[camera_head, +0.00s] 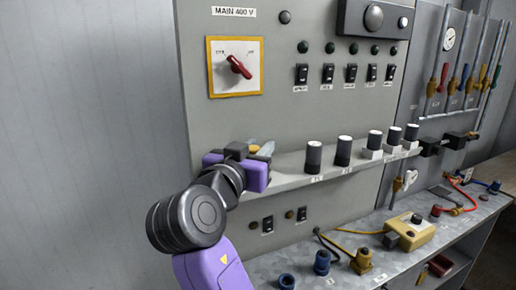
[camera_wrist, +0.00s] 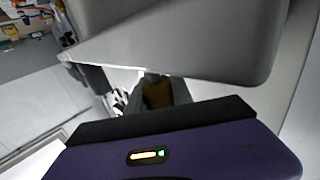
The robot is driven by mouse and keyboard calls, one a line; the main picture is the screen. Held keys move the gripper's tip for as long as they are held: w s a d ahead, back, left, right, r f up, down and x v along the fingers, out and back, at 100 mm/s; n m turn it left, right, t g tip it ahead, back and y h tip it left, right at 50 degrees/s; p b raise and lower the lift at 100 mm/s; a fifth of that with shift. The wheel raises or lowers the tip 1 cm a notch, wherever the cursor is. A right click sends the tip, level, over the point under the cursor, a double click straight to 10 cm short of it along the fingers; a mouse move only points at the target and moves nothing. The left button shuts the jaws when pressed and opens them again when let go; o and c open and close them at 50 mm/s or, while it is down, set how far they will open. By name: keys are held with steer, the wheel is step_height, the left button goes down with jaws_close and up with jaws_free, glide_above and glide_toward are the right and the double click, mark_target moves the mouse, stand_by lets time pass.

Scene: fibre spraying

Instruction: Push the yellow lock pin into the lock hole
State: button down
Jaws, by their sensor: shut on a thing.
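My gripper (camera_head: 261,151) is at the left end of the grey shelf, close to the panel and below the main switch. It is shut on a small yellow thing, which appears to be the yellow lock pin (camera_head: 254,148). In the wrist view the pin (camera_wrist: 157,93) shows as a dull yellow-brown piece between the fingers (camera_wrist: 160,98), partly hidden and in shadow. I cannot make out the lock hole or tell whether the pin touches it. Above, the main switch has a yellow-edged plate (camera_head: 222,85) and a red handle (camera_head: 238,67) turned at a slant.
Several black, white-topped cylinders (camera_head: 343,151) stand along the shelf (camera_head: 290,180) to the right of my gripper. Below, a metal bench (camera_head: 340,276) holds plugs, cables and a yellow box (camera_head: 409,232). The wall (camera_head: 80,130) at left is bare.

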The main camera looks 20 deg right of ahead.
steer(key=shift+f+b, duration=0.4)
steer(key=shift+f, duration=0.15)
steer(key=c, duration=1)
jaws_free()
steer(key=shift+r, duration=0.1)
steer(key=shift+c, duration=0.2)
steer(key=shift+a, duration=0.1)
steer(key=b+v, duration=0.1)
steer(key=v, duration=0.6)
steer(key=shift+s+a+b, duration=0.2)
steer(key=shift+s+b, duration=0.1)
